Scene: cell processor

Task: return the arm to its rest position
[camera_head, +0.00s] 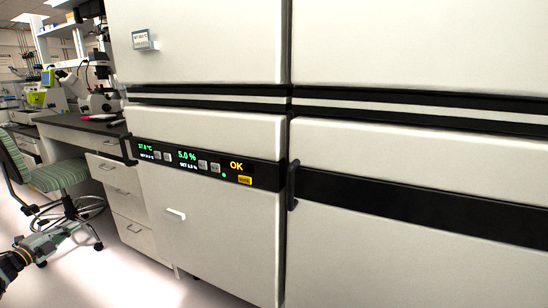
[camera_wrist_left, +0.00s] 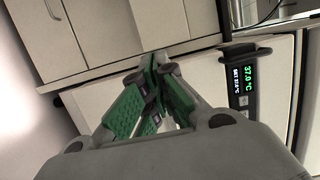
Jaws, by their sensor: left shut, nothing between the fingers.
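My left gripper (camera_head: 66,233) shows at the lower left of the head view, in front of the floor and the green chair. In the left wrist view its green-padded fingers (camera_wrist_left: 158,62) meet at the tips, shut with nothing between them. The gripper is apart from the white cell processor cabinet (camera_head: 215,225), whose lower doors are closed. A black display strip (camera_head: 205,163) on it reads 37.0 °C, 5.0 % and OK. Part of the display (camera_wrist_left: 243,85) also shows in the left wrist view. My right gripper is not in view.
A bench (camera_head: 85,128) with drawers (camera_head: 120,205) and a microscope (camera_head: 100,88) stands left of the cabinet. A green chair (camera_head: 60,175) stands before the bench. Dark handles (camera_head: 292,185) stick out from the cabinet doors. The floor at lower left is partly clear.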

